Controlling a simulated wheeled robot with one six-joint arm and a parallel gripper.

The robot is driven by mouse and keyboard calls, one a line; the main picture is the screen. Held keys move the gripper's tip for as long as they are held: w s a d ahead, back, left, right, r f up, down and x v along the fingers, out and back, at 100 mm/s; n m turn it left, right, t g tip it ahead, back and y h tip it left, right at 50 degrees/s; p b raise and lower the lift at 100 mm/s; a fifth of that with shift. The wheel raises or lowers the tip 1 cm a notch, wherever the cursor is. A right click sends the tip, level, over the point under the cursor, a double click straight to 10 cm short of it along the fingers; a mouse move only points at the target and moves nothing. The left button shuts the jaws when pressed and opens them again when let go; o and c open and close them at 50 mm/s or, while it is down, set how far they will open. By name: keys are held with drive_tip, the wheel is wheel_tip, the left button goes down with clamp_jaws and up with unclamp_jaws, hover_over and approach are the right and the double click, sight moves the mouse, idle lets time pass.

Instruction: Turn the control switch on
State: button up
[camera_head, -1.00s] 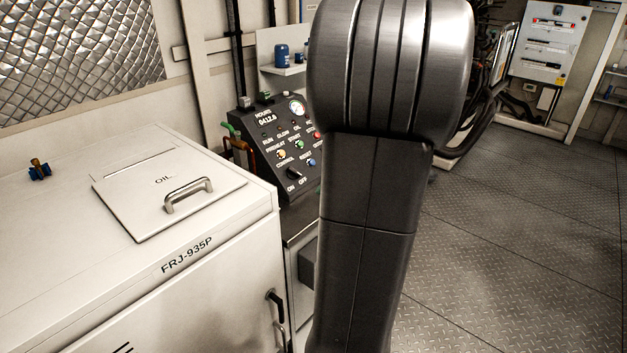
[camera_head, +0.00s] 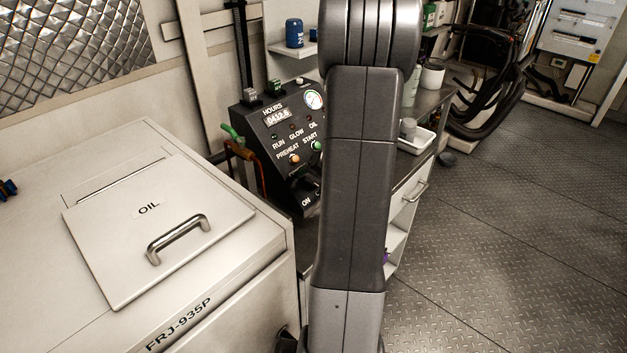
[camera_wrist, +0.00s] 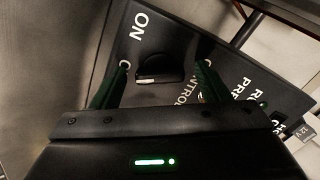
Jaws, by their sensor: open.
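The control switch is a dark rounded knob (camera_wrist: 158,68) with a pale strip along its lower edge in the wrist view. The word ON is printed at its upper left, and part of CONTROL is at its right. My gripper (camera_wrist: 166,66) is open, with one dark green finger on each side of the knob. I cannot tell whether either finger touches it. Other lettering beside the left finger is mostly covered. In the head view the sloped black control panel (camera_head: 262,142) shows, but my arm hides its right part and my gripper is not visible there.
A white cabinet with an OIL lid and raised handle (camera_head: 178,238) stands at the left. A hose with a green end (camera_head: 232,133) is beside the panel.

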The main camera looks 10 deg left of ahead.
drive_tip(key=shift+c, duration=0.4)
drive_tip(key=c, duration=0.9)
drive_tip(key=shift+f+m, duration=0.1)
drive_tip(key=shift+m, duration=0.2)
drive_tip(key=shift+m+b, duration=0.5)
drive_tip(key=shift+m, duration=0.4)
drive_tip(key=m, duration=0.3)
drive_tip(key=shift+m, duration=0.3)
drive_tip(key=m, duration=0.5)
drive_tip(key=shift+m+t+y, duration=0.3)
drive_tip(key=shift+m, duration=0.1)
